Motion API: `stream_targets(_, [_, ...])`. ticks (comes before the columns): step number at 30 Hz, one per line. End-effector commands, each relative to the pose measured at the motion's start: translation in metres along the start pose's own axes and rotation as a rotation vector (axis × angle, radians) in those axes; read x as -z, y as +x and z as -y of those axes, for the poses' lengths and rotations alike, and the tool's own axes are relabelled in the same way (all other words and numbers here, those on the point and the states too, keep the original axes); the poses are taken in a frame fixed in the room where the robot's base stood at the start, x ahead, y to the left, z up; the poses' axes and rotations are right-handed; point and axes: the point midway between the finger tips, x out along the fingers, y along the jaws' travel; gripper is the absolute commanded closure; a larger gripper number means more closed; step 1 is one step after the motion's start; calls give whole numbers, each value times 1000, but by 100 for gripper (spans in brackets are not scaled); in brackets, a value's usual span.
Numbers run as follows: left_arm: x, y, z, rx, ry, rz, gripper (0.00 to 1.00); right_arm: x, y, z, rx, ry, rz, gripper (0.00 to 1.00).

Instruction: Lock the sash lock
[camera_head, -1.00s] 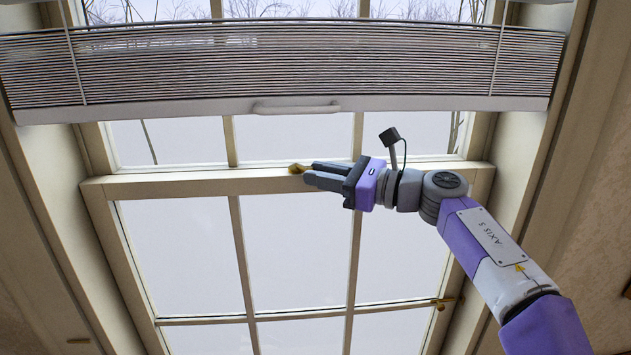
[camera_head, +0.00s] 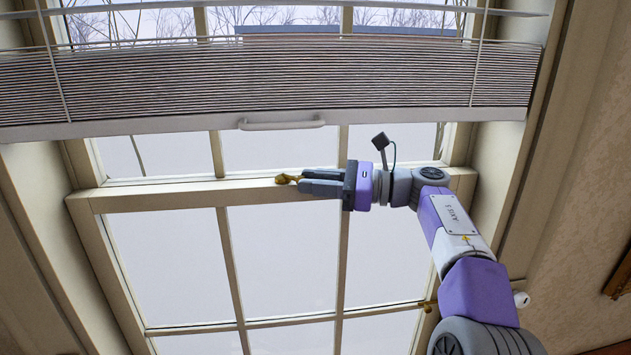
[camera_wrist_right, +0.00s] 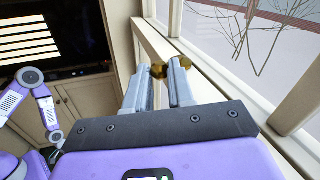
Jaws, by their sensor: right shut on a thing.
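The brass sash lock (camera_head: 285,179) sits on the meeting rail (camera_head: 140,195) of the window, partly hidden by my fingertips. My right gripper (camera_head: 304,184) reaches in from the right along the rail, with its fingers closed around part of the lock. In the right wrist view, the brass lock (camera_wrist_right: 158,71) shows at and between the two fingertips (camera_wrist_right: 160,75), which have a small gap between them. My left gripper is in neither current view.
A pleated blind (camera_head: 270,75) with a pull handle (camera_head: 281,123) on its bottom rail hangs above the meeting rail. A brass fitting (camera_head: 427,304) is low on the right of the window frame. A dark screen (camera_wrist_right: 60,45) stands over a cabinet (camera_wrist_right: 90,108) behind.

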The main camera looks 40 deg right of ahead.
Motion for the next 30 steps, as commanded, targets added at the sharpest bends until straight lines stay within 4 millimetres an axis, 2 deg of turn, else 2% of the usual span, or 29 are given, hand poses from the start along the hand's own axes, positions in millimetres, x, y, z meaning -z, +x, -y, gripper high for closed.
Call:
stream_targets(2, [0, 0, 0, 0, 0, 0, 57, 0, 1, 0, -1, 1, 0, 100])
stream_targets(3, [0, 0, 0, 0, 0, 0, 57, 0, 1, 0, -2, 1, 0, 74])
stream_targets(7, [0, 0, 0, 0, 0, 0, 57, 0, 1, 0, -2, 1, 0, 54])
stream_targets(8, [0, 0, 0, 0, 0, 0, 57, 0, 1, 0, -2, 1, 0, 52])
stream_targets(18, [0, 0, 0, 0, 0, 0, 57, 0, -5, 0, 2, 1, -1, 52])
stream_targets(30, [0, -4, -1, 0, 0, 0, 57, 1, -66, 1, 3, 2, -3, 52])
